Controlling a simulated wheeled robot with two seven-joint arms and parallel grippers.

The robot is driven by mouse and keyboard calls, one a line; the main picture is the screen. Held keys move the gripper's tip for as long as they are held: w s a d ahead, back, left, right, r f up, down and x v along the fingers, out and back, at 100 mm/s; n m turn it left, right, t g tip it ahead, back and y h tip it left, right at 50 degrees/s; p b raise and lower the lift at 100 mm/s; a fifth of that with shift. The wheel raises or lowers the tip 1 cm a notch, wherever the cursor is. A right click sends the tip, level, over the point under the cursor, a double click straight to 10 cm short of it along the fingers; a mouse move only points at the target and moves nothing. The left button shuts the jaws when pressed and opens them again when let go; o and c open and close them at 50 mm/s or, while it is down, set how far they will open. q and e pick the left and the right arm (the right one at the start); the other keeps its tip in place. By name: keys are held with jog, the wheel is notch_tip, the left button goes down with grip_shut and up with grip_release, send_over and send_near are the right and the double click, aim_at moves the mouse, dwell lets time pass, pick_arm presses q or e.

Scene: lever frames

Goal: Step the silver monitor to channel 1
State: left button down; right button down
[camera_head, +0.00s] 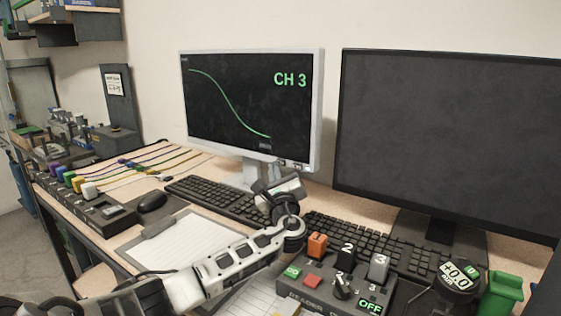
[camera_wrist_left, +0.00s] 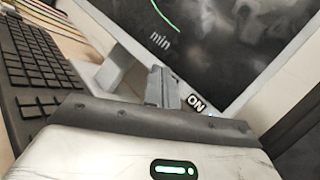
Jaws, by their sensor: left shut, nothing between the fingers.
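The silver monitor (camera_head: 225,115) stands at the back left of the desk in the head view. Its lit screen reads "CH 3" with a falling green curve. Small marked buttons (camera_head: 290,164) sit at its lower right edge. My left gripper (camera_head: 268,180) is just below that edge, shut and empty. In the left wrist view the shut fingers (camera_wrist_left: 161,88) point at the lower frame of the monitor (camera_wrist_left: 225,40). A label reading "ON" shows right of the fingertips. Whether they touch the frame I cannot tell. My right gripper is not in view.
A dark black monitor (camera_head: 445,135) stands to the right. Keyboards (camera_head: 215,198) lie in front of the screens. A control box (camera_head: 325,285) with numbered switches sits under my left arm's right side. A clipboard (camera_head: 165,240) and mouse (camera_head: 152,201) lie at left.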

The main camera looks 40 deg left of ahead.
pick_arm(q)
jog(key=s+p, duration=0.2)
jog(key=s, duration=0.1)
jog(key=s+p, duration=0.1)
jog(key=s, duration=0.1)
jog(key=shift+d, duration=0.25)
dwell(0.5)
jog(key=shift+f, duration=0.1)
dwell(0.4)
